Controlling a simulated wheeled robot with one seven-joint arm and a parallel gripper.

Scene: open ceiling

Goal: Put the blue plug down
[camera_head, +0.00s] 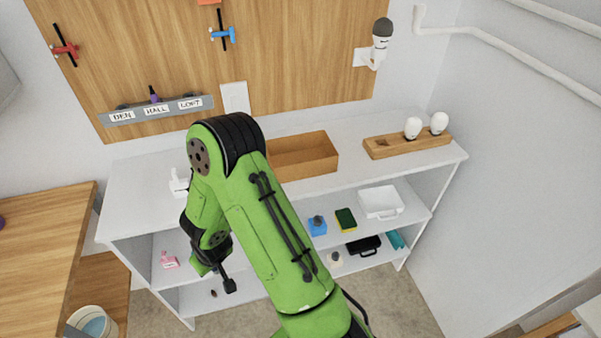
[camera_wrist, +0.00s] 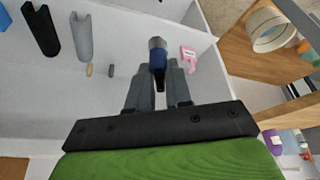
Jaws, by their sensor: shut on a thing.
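My gripper (camera_wrist: 158,82) is shut on the blue plug (camera_wrist: 158,56), a dark blue cylinder with a grey end. The plug sticks out past the fingertips in the wrist view, with white shelving behind it. I cannot tell whether it touches a surface. In the head view my gripper (camera_head: 229,284) is low in front of the left part of the white shelf unit (camera_head: 133,250).
A pink item (camera_head: 168,260) sits on the left of the middle shelf; it shows beside the plug in the wrist view (camera_wrist: 188,56). Two small pegs (camera_wrist: 90,70) (camera_wrist: 111,71) lie on the white surface. A bucket (camera_head: 92,324) stands at lower left.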

